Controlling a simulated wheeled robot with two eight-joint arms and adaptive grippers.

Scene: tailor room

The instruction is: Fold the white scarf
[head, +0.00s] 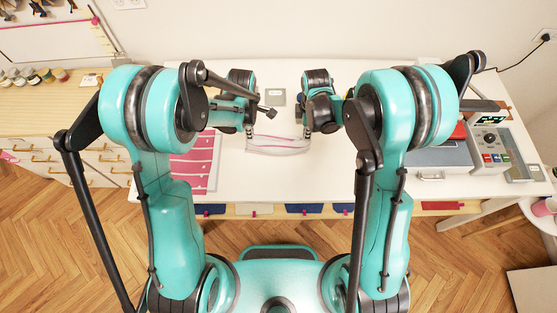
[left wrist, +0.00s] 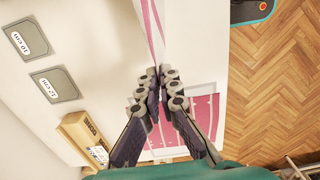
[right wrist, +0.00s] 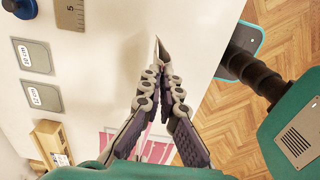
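The white scarf (head: 278,146) has pink stripes. In the head view it spans between my two grippers near the middle of the white table (head: 300,185). My left gripper (head: 249,141) is shut on the scarf's left end; in the left wrist view the scarf (left wrist: 151,30) runs upward from its fingertips (left wrist: 158,74). My right gripper (head: 307,138) is shut at the scarf's right end; in the right wrist view a small pointed bit of cloth (right wrist: 161,48) sticks out past its fingertips (right wrist: 159,68). Whether the middle touches the table is unclear.
A pink cloth with white lines (head: 200,165) lies on the table left of the scarf. A grey square card (head: 276,97) lies behind it. A case (head: 440,155) and a grey device with buttons (head: 490,145) stand at the right. The table front centre is clear.

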